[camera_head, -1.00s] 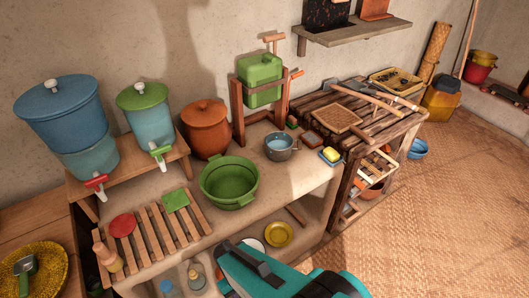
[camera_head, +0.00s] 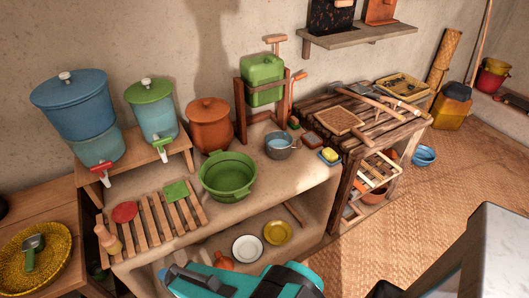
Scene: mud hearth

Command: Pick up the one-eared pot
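A small grey pot (camera_head: 281,147) stands on the clay counter, with a pale blue inside and what looks like a single ear on its right. I cannot tell for sure that it has only one ear. A lidded terracotta pot (camera_head: 210,128) stands at the back, and a green two-handled basin (camera_head: 228,180) sits in front of it. A small orange vessel (camera_head: 222,261) is partly hidden on the lower shelf. My teal arm crosses the bottom edge in front of the counter, well short of the grey pot. My gripper's fingertips do not show.
A slatted rack (camera_head: 155,222) lies at the counter's left, below two dispensers on a stand. A green jerrycan (camera_head: 263,83) in a wooden frame stands behind the grey pot. A yellow sponge (camera_head: 329,155) is to its right. The woven floor (camera_head: 400,225) at right is mostly clear.

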